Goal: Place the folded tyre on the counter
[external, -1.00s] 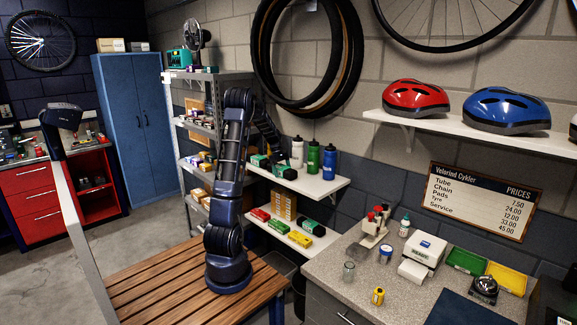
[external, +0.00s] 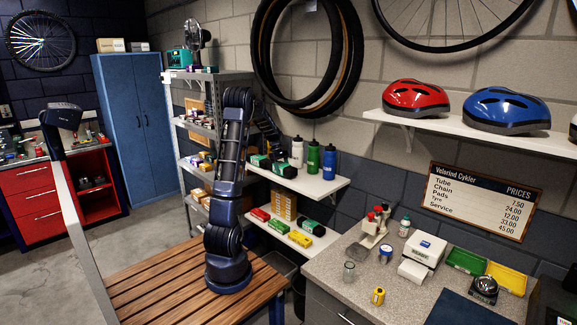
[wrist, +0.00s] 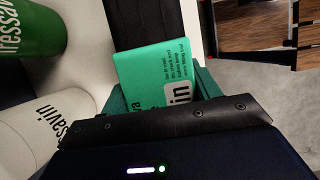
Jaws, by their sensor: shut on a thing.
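The folded tyre (wrist: 150,70), a black bundle with a green printed sleeve, fills the middle of the wrist view. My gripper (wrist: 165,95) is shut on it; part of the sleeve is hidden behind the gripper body. In the external view the folded tyre (external: 284,170) shows at the upper wall shelf, beside the bottles, with my forearm reaching down to it. I cannot tell whether it still touches the shelf. The grey speckled counter (external: 325,270) is at the lower right, apart from my gripper.
White, green and blue bottles (external: 313,158) stand close to the tyre's right. A similar green-and-black bundle (external: 312,227) lies on the lower shelf.

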